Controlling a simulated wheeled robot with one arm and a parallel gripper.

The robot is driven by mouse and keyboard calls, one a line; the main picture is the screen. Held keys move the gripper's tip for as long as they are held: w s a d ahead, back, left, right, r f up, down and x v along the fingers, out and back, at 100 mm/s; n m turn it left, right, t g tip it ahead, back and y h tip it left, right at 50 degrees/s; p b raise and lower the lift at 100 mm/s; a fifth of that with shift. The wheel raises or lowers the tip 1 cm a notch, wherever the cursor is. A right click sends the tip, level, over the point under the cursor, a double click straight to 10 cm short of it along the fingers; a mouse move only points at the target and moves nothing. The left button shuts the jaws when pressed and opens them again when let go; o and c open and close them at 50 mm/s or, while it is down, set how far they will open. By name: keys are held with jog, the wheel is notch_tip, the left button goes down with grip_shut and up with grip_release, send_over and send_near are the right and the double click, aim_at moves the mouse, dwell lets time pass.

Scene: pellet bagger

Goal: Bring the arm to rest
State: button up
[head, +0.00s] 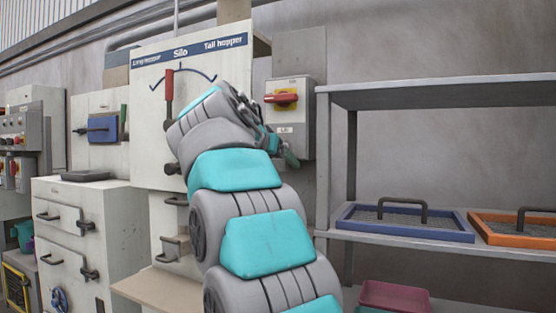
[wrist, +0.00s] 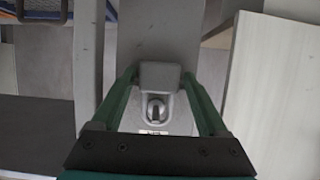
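My arm rises through the middle of the head view, bent, with grey and teal links. My gripper (head: 289,156) is at the lower front of a grey switch box (head: 306,126). In the wrist view its two green fingers (wrist: 159,78) stand apart, on either side of a small grey block with a round metal fitting (wrist: 157,108) below it. I cannot tell whether the fingers touch the block. Nothing is clearly held.
The switch box has a red handle (head: 281,98) on a yellow plate. A silo panel (head: 150,107) with a red lever (head: 169,92) stands behind my arm. To the right, a grey shelf (head: 420,241) bears a blue tray (head: 350,225) and an orange tray (head: 488,236).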

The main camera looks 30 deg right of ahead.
jog(key=shift+s+d, duration=0.15)
jog(key=shift+d, duration=0.05)
jog(key=v, duration=0.8)
jog(key=s+a+f+n+g+y, duration=0.1)
jog(key=s+f+n+g+y, duration=0.3)
jog(key=f, duration=0.9)
jog(key=s+a+f+n+y, duration=0.1)
jog(key=s+f+n, duration=0.35)
jog(key=f, duration=0.95)
jog(key=s+a+f+n+g+y, duration=0.1)
jog(key=s+a+f, duration=0.4)
jog(key=s+f, duration=0.7)
jog(key=s+a+f+n+g+y, duration=0.1)
jog(key=s+a+f+g+y, duration=0.3)
jog(key=s+f, duration=0.9)
jog(key=s+a+g, duration=0.1)
jog(key=s+a, duration=0.1)
jog(key=s, duration=0.2)
jog(key=shift+y, duration=0.3)
jog(key=shift+a, duration=0.15)
